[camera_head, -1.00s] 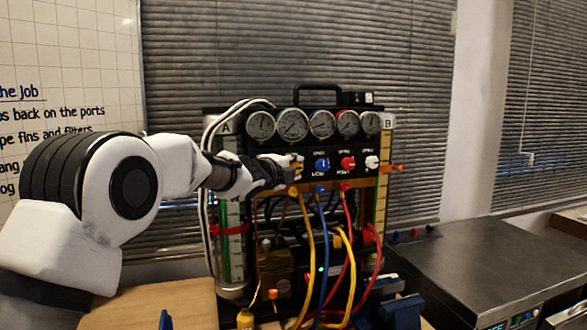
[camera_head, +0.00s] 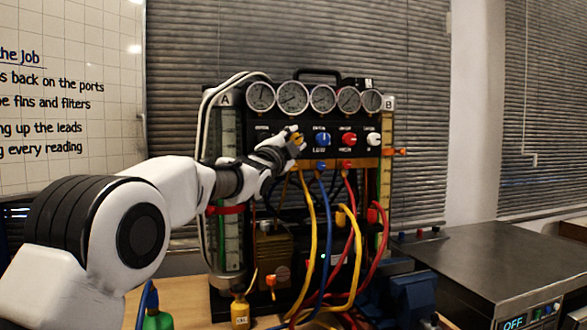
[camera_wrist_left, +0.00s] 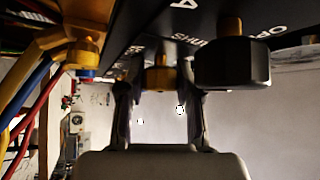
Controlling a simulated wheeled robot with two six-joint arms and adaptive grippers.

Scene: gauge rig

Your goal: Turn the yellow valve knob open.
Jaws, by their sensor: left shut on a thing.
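I cannot tell how far the knob is turned. My right gripper is in neither view.
Beside it on the panel are a blue knob (camera_head: 322,139), a red knob (camera_head: 349,139) and a white knob (camera_head: 373,139). Several round gauges (camera_head: 323,98) stand above. Yellow, blue and red hoses (camera_head: 312,215) hang below. A metal-topped unit (camera_head: 490,265) stands at right.

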